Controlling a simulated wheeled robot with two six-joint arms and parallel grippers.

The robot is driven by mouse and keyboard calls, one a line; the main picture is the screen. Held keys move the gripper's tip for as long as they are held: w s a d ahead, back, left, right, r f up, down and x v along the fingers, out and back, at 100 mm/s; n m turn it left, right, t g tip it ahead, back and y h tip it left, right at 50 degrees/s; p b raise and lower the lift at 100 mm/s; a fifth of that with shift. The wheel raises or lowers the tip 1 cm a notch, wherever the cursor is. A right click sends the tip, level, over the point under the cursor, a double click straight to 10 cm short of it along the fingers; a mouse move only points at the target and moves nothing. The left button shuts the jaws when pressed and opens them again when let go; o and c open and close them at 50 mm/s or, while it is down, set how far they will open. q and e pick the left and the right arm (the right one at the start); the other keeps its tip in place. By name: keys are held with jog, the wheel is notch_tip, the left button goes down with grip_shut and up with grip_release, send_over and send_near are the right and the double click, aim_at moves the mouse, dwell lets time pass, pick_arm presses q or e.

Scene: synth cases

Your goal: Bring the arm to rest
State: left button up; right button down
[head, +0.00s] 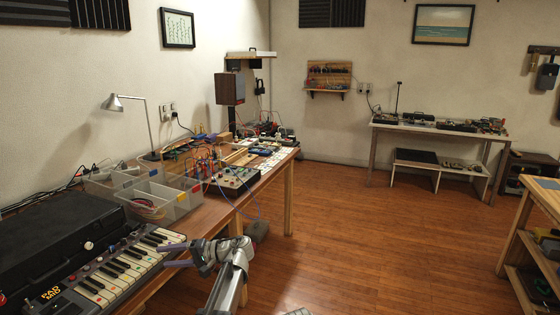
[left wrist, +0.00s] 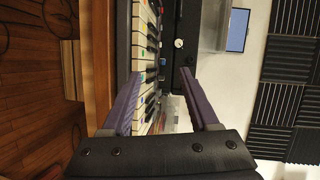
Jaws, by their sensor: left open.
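My left arm (head: 228,285) comes up from the bottom middle of the head view. Its gripper (head: 172,254) is open, beside the right end of the keyboard (head: 112,274) at the table's front edge. The fingers point left over the keys, and no object shows between them. In the left wrist view the two purple fingers of the gripper (left wrist: 158,82) stand apart, with the keyboard's keys (left wrist: 145,50) seen between and beyond them. I cannot tell whether the fingers touch the keys. My right gripper is not in view.
The wooden table (head: 208,218) holds a black case (head: 60,240), grey bins (head: 172,196), a wired control box (head: 236,180) and a lamp (head: 135,105). Open wooden floor (head: 370,240) lies to the right. A shelf unit (head: 525,250) stands at the right edge.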

pick_arm(q)
jog(key=s+d+r+m+h+p, duration=0.2)
jog(key=s+d+h+p, duration=0.5)
jog(key=s+d+p, duration=0.3)
jog(key=s+d+r+m+h+p, duration=0.2)
jog(key=s+d+h+p, duration=0.5)
jog(key=s+d+p, duration=0.4)
jog(key=s+d, duration=0.4)
jog(key=d, duration=0.1)
jog(key=shift+s+d+g+h, duration=0.15)
jog(key=shift+s+g+h, duration=0.25)
